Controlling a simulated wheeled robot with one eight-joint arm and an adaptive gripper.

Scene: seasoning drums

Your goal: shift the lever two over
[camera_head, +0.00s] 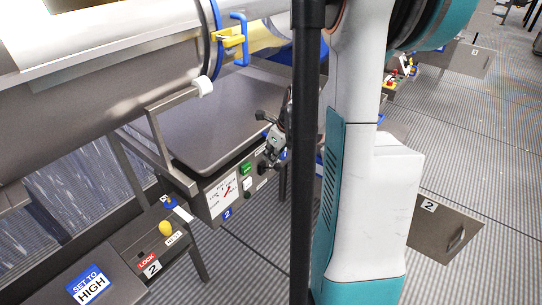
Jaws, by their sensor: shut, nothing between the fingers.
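My gripper (272,152), small and dark, shows just left of the black pole, at the right end of a control panel (222,196). It looks shut and empty; the pole hides part of my arm behind it. A yellow knob (165,228) stands on a box marked LOCK and 2 at the lower left. A yellow handle (230,38) sits by a blue bracket on the drum above. Which of these is the task's lever is unclear.
The panel has a gauge (223,194) and a green button (246,168), below a flat grey plate (210,115). A SET TO HIGH sign (88,284) lies lower left. A black pole (306,170) blocks the middle. Ribbed floor is open at right.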

